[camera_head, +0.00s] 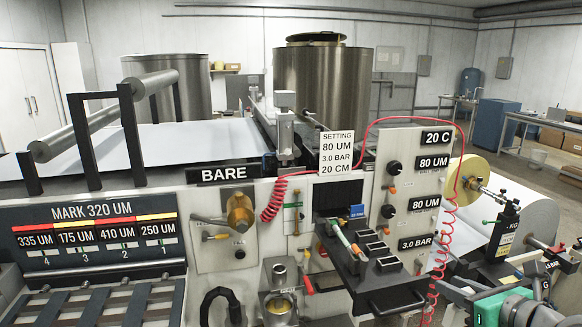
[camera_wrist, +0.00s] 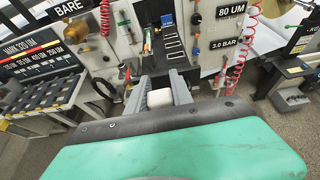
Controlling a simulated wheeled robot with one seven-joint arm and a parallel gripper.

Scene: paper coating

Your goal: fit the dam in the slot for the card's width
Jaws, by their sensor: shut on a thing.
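In the wrist view my gripper (camera_wrist: 160,92) is shut on a white block (camera_wrist: 160,98), held between its two grey fingers. Its lower part is hidden by my wrist, and I cannot tell for sure that it is the dam. A white card (camera_head: 336,153) in the head view reads SETTING, 80 UM, 3.0 BAR, 20 CM. A black tray (camera_head: 391,282) with several slots juts from the machine front, with a light green-tipped rod across its left side. The tray also shows ahead of my gripper in the wrist view (camera_wrist: 172,50). I cannot read any slot's width.
A red coiled hose (camera_head: 272,200) hangs left of the tray, and another red hose (camera_head: 438,255) hangs at its right. A rack (camera_head: 90,305) stands at lower left under the MARK 320 UM panel (camera_head: 100,228). A yellow roll (camera_head: 467,177) is at right. Floor is open before the machine.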

